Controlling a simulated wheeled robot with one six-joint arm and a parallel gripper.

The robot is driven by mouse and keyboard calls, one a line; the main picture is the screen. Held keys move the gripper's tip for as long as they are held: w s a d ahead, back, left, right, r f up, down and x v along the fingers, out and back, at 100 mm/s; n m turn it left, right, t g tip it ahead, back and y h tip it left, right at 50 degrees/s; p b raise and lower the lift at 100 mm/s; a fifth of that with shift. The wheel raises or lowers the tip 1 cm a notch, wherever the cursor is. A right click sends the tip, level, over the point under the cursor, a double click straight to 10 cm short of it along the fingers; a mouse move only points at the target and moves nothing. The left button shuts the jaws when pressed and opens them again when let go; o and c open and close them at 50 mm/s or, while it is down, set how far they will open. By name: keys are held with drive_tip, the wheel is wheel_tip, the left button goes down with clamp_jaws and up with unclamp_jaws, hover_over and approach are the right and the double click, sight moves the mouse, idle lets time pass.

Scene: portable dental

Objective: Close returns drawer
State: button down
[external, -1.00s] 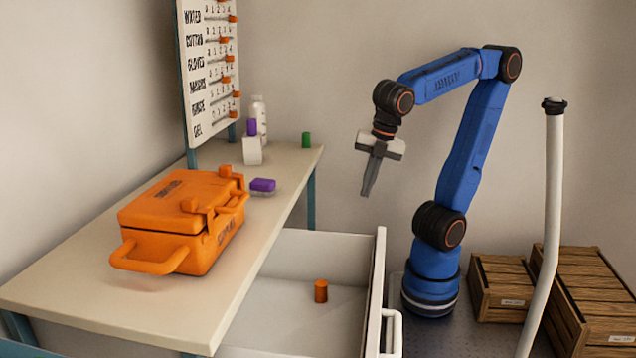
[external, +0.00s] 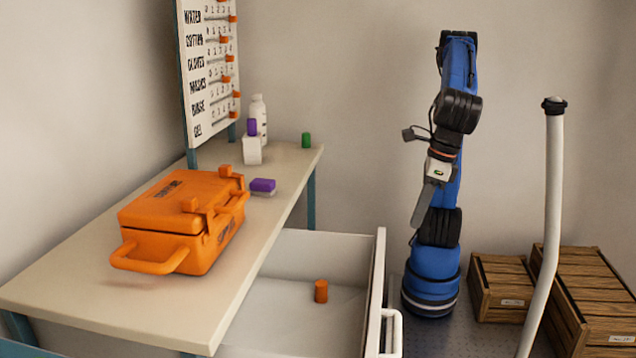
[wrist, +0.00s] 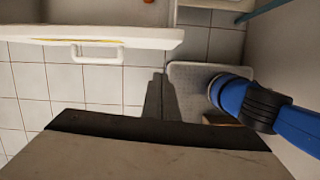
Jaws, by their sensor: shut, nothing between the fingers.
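The white returns drawer (external: 378,290) stands pulled out below the table in the external view. An orange cylinder (external: 321,291) stands inside it. Its front and pale handle (external: 392,331) face right. In the wrist view the drawer front (wrist: 130,36) and handle (wrist: 97,54) show at the upper left. My gripper (external: 417,217) is shut and empty. It points down in the air, to the right of the drawer and above the level of its front, apart from it. In the wrist view the dark fingers (wrist: 158,100) point toward the tiled floor.
Wooden crates (external: 590,290) and a white pole (external: 550,210) stand at the right. Tiled floor (wrist: 25,85) lies clear beyond the handle.

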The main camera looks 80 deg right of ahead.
drive_tip(key=w+a+f+n, duration=0.1)
drive_tip(key=w+f, duration=0.4)
drive_tip(key=f, duration=0.4)
drive_tip(key=shift+f, duration=0.35)
drive_tip(key=shift+w, duration=0.1)
idle(0.5)
drive_tip(key=w, duration=2.2)
drive_tip(key=shift+w, duration=0.2)
drive_tip(key=shift+s, duration=0.15)
